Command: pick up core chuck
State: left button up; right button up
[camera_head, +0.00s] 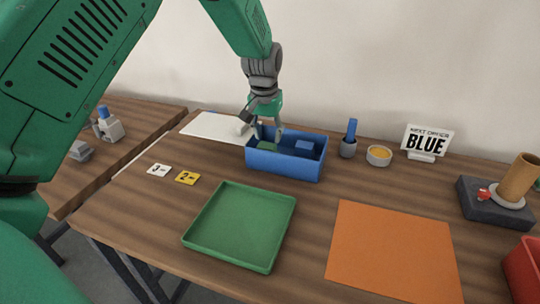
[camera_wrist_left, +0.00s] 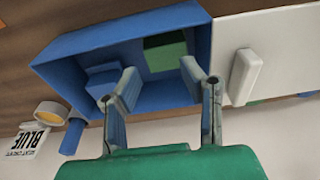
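My left gripper (camera_head: 262,130) is over the left part of a blue bin (camera_head: 284,166), pointing down. In the left wrist view the gripper (camera_wrist_left: 160,68) is open, its two fingers spread with nothing between them. A green block (camera_wrist_left: 165,50) lies in the blue bin (camera_wrist_left: 75,55) near the fingertips. A blue block (camera_wrist_left: 103,80) lies in the same bin beside it. In the head view the green block (camera_head: 268,146) and the blue block (camera_head: 304,146) show partly over the bin wall. I cannot tell which piece is the core chuck. My right gripper is not in view.
A green tray (camera_head: 262,268) and an orange mat (camera_head: 392,250) lie in front. A "NEXT ORDER BLUE" sign (camera_head: 427,141), a yellow-filled bowl (camera_head: 379,155) and a blue-handled tool (camera_head: 350,138) stand behind. A brown roll on a dark base (camera_head: 482,210) is at the right.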

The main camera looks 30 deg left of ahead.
aim_at(269, 146)
pick_arm(q)
jog(key=shift+a+f, duration=0.6)
jog(key=shift+a, duration=0.05)
jog(key=f, duration=0.4)
jog(key=shift+w+d+f, duration=0.15)
jog(key=shift+w+d, duration=0.15)
jog(key=shift+w+d+f, duration=0.1)
jog(key=shift+w+d, duration=0.1)
jog(key=shift+s+a, duration=0.2)
jog(key=shift+a, duration=0.35)
grip_shut()
